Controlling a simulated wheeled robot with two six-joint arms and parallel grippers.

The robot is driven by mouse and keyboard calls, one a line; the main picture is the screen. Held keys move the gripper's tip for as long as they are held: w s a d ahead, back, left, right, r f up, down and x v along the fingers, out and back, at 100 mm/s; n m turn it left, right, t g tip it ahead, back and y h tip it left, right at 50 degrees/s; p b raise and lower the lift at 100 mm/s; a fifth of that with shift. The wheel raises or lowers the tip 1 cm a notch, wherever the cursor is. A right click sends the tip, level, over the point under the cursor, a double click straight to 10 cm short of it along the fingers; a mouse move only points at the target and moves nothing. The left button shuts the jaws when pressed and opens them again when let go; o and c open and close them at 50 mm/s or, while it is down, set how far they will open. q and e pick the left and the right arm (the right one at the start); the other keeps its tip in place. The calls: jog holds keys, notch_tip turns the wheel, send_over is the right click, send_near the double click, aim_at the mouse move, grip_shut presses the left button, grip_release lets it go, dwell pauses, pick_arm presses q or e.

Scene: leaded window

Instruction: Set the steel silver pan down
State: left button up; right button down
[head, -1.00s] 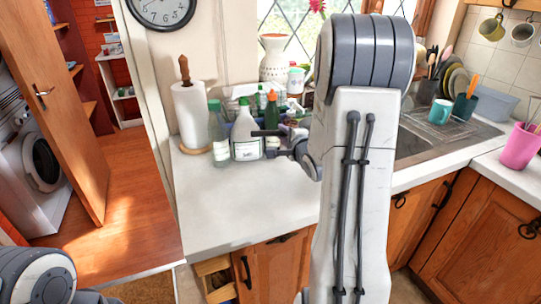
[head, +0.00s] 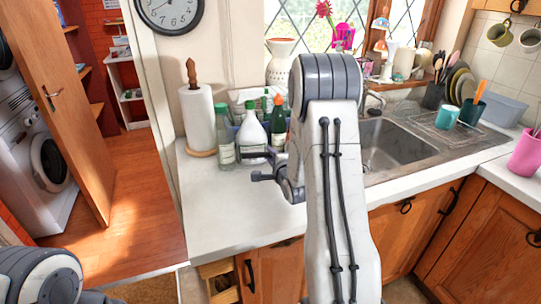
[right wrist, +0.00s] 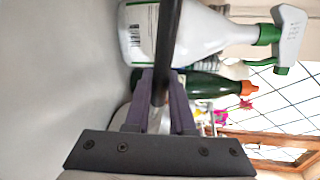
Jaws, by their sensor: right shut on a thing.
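My right gripper (head: 256,166) is low over the white worktop, in front of the bottles. In the right wrist view its fingers (right wrist: 162,100) are shut on a dark, straight bar (right wrist: 167,45), which looks like the handle of the steel silver pan. The bar runs from between the fingers up out of the picture. I cannot make out the pan's bowl in either view. I cannot tell whether the pan touches the worktop. My left gripper is not in view; only part of my left arm shows at the lower left.
A white spray bottle (head: 252,137), a green-capped bottle (head: 224,142) and a dark green bottle (head: 278,125) stand just behind my right gripper. A paper towel roll (head: 198,118) is left of them. The worktop (head: 215,215) is clear at front left. The sink (head: 397,145) is right.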

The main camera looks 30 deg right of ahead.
jog(key=shift+f, duration=0.1)
jog(key=c, duration=0.8)
grip_release()
jog(key=shift+o, duration=0.2)
jog(key=shift+s, duration=0.15)
jog(key=v, duration=0.5)
jog(key=shift+s+a+b, duration=0.1)
jog(key=shift+s+b, duration=0.15)
jog(key=shift+b, duration=0.15)
jog(key=p+v, duration=0.6)
jog(key=p, duration=1)
jog(key=shift+r, duration=0.3)
